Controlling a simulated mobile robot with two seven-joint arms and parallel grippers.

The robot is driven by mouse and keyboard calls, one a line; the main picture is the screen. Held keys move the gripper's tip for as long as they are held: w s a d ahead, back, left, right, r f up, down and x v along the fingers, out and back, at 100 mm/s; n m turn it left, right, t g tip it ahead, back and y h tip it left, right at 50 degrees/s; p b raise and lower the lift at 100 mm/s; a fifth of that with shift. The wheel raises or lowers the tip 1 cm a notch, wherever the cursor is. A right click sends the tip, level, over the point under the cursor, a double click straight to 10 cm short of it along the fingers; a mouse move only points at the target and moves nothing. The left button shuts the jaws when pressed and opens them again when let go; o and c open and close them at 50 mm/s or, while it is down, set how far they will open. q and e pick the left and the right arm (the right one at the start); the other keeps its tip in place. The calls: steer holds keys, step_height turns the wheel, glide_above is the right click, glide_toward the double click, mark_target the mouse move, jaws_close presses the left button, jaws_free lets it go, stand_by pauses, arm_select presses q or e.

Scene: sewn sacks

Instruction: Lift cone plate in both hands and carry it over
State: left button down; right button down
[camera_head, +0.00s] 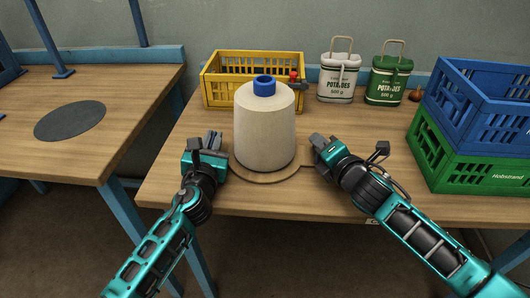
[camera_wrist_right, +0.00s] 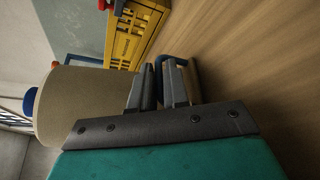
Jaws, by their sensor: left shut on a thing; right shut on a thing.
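The cone plate (camera_head: 266,179) is a round, flat wooden plate at the middle of the near table. A large cream cone (camera_head: 264,132) with a blue top stands upright on it and also shows in the right wrist view (camera_wrist_right: 85,98). My left gripper (camera_head: 213,142) is shut at the plate's left side. My right gripper (camera_head: 319,143) is shut at its right side. In the right wrist view its fingers (camera_wrist_right: 158,85) are beside a dark blue curved bar (camera_wrist_right: 172,60). The exact grip points are mostly hidden. I cannot tell whether the plate is clear of the table.
A yellow crate (camera_head: 226,93) stands behind the cone. White (camera_head: 338,83) and green (camera_head: 387,85) potato sacks stand at the back. Blue (camera_head: 478,108) and green (camera_head: 455,165) crates are stacked at right. A separate table at left bears a dark round mat (camera_head: 70,121); a gap separates the tables.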

arm_select(q)
steer(key=shift+w+a+r, duration=0.1)
steer(key=shift+a+r, duration=0.05)
steer(key=shift+r, duration=0.15)
arm_select(e)
steer(key=shift+w+a+r, duration=0.1)
steer(key=shift+r, duration=0.25)
